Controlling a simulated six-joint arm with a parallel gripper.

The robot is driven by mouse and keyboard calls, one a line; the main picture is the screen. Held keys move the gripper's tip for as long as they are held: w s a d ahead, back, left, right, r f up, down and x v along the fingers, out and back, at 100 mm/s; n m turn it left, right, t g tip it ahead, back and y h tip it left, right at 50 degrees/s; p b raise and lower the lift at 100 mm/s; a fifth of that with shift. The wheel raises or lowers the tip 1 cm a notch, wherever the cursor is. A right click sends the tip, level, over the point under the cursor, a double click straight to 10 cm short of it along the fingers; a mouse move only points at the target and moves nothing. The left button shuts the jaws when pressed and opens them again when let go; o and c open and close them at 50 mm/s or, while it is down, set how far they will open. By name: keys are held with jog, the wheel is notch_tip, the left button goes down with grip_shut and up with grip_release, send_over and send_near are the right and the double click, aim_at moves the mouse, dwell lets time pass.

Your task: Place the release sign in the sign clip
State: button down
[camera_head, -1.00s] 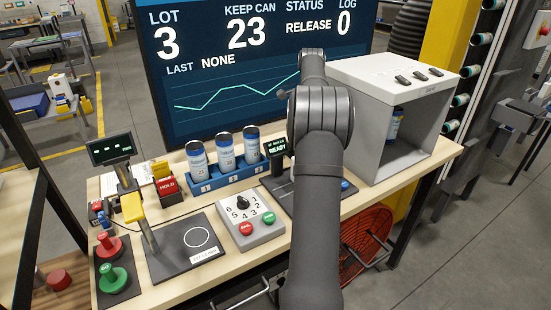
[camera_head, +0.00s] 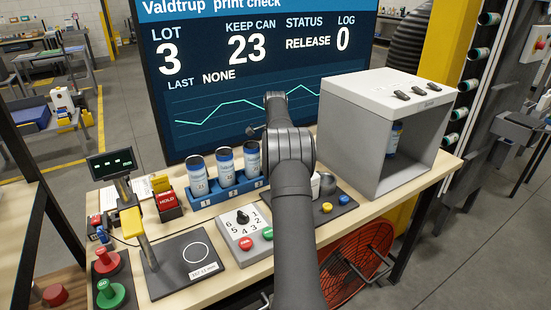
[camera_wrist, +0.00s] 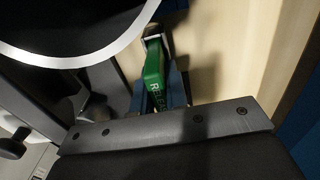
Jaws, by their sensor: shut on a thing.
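The green release sign (camera_wrist: 153,68) shows in the wrist view, standing narrow in the picture, with pale lettering partly readable as "REL". My gripper (camera_wrist: 160,92) is shut on this sign; a dark bar of my wrist covers the lower part of that view. In the head view my own arm hides the gripper and the sign. I cannot pick out the sign clip for certain in either view. A red HOLD sign (camera_head: 167,200) stands at the left of the bench in the head view.
A blue rack (camera_head: 221,189) with several cans stands beside my arm. The dial box (camera_head: 241,237) is in front of it. A grey booth (camera_head: 362,165) stands to the right, and a big screen (camera_head: 215,130) behind.

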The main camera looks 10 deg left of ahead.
jog(key=shift+f, duration=0.45)
jog(key=shift+f, duration=0.15)
jog(key=c, duration=1.4)
grip_release()
jog(key=shift+c, duration=0.2)
notch_tip(320, 180, up, 12)
jog(key=shift+r, duration=0.15)
